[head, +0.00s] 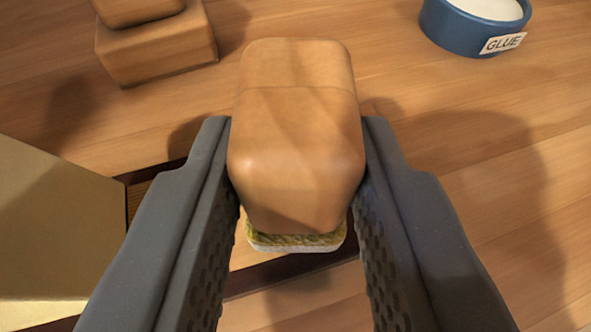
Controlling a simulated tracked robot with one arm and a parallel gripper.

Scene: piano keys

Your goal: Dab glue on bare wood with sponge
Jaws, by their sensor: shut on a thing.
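My gripper (297,150) is shut on the tan wooden block handle of the sponge (296,238), with one finger on each side. The sponge is yellowish and shows only as a thin band under the handle's near end, with a white layer along its bottom edge. A blue round bowl (447,30) labelled GLUE stands at the top right with white glue (490,7) in it, cut by the picture edge. Below the sponge lies a dark-edged strip with lighter wood (140,192) inside, mostly hidden by my fingers and the block. I cannot tell whether the sponge touches it.
A pale yellow flat panel (50,225) lies at the left, beside the dark-edged strip. Another tan wooden block on a wider base (158,52) stands at the top left. The wooden tabletop (500,180) is clear at the right, below the glue bowl.

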